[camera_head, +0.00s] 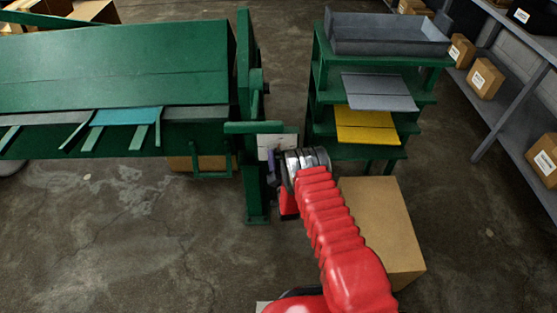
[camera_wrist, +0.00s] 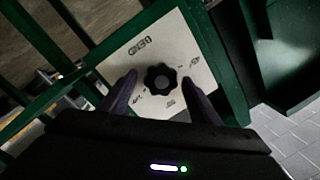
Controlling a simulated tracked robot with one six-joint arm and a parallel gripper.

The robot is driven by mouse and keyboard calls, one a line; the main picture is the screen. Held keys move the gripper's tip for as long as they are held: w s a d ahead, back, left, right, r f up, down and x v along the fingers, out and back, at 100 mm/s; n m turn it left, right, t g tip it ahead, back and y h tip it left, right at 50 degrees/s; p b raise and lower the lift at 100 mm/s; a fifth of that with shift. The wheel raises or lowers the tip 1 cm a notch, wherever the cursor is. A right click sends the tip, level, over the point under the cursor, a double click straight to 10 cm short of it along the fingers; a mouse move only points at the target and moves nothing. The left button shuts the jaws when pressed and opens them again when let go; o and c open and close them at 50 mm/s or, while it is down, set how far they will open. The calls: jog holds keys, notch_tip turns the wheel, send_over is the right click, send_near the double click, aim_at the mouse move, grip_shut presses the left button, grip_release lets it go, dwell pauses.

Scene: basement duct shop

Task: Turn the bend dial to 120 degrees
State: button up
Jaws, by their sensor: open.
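The bend dial (camera_wrist: 160,79) is a black lobed knob on a pale plate (camera_wrist: 139,51) with dark markings around it. The markings are too small and tilted to read surely, and I cannot tell the dial's setting. In the head view the plate (camera_head: 277,141) shows on the green machine's right end, and the dial is hidden behind my arm. My gripper (camera_wrist: 160,86) is open in the wrist view, with one dark finger on each side of the knob. I cannot tell whether the fingers touch it.
The green bending machine (camera_head: 120,68) fills the left, with a blue sheet (camera_head: 128,116) on it. A green rack (camera_head: 318,75) with grey and yellow sheets and a grey tray stands behind right. A cardboard box (camera_head: 380,215) is close to my arm's right. Floor at lower left is clear.

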jog(key=shift+c, duration=0.3)
jog(key=c, duration=1)
jog(key=shift+m, duration=0.4)
jog(key=m, duration=0.5)
jog(key=shift+f+t, duration=0.2)
jog(key=shift+t, duration=0.1)
jog(key=m+h, duration=0.1)
jog(key=m, duration=0.5)
jog(key=shift+f+m+t, duration=0.15)
jog(key=shift+m+t, duration=0.25)
